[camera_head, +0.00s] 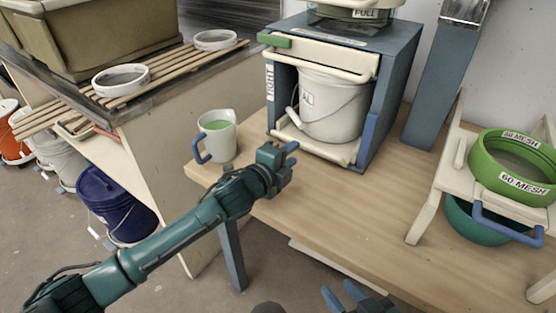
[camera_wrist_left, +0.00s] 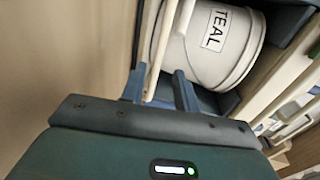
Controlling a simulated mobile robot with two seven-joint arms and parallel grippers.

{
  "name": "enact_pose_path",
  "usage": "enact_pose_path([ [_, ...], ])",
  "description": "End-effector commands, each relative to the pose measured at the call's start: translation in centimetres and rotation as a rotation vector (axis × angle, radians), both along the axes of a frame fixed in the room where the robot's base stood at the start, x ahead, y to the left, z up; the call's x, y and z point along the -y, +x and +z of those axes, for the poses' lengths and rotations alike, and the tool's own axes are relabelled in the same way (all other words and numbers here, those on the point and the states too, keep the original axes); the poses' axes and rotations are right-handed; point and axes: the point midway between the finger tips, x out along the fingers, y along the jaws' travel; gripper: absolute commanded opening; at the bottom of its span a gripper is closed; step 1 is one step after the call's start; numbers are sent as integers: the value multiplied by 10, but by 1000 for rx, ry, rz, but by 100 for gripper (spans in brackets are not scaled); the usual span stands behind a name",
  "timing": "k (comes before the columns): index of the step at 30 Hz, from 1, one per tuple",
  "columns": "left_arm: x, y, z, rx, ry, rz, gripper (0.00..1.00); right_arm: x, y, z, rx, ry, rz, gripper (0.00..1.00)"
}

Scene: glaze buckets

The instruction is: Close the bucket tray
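The cream bucket tray (camera_head: 325,150) sticks out a little at the bottom of the blue cabinet (camera_head: 393,95). A white bucket (camera_head: 330,108) with a wire handle stands on it; its label reads TEAL in the left wrist view (camera_wrist_left: 238,55). My left gripper (camera_head: 290,152) is at the left front corner of the tray. In the left wrist view its two blue fingers (camera_wrist_left: 160,82) are apart, with a cream bar (camera_wrist_left: 164,45) showing between them; I cannot tell whether they touch it. My right gripper (camera_head: 346,295) is low at the bottom edge, fingers apart, away from the tray.
A white jug (camera_head: 218,138) with green liquid and a blue handle stands left of the cabinet, near my left wrist. A cream stand (camera_head: 428,205) with green sieves (camera_head: 515,165) is at the right. The wooden tabletop (camera_head: 370,215) before the cabinet is clear.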

Motion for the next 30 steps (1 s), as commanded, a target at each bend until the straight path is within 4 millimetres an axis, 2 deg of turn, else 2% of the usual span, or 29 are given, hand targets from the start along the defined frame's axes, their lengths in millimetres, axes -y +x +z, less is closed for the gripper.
enact_pose_path([
  [4,-16,-22,6,1,-1,0,31,-2,1,-1,-14,4,3,34],
  [10,-27,-38,10,1,0,0,31,-3,4,0,-13,6,2,34],
  [30,-29,-40,10,1,0,0,31,-1,2,-2,-21,3,-2,34],
])
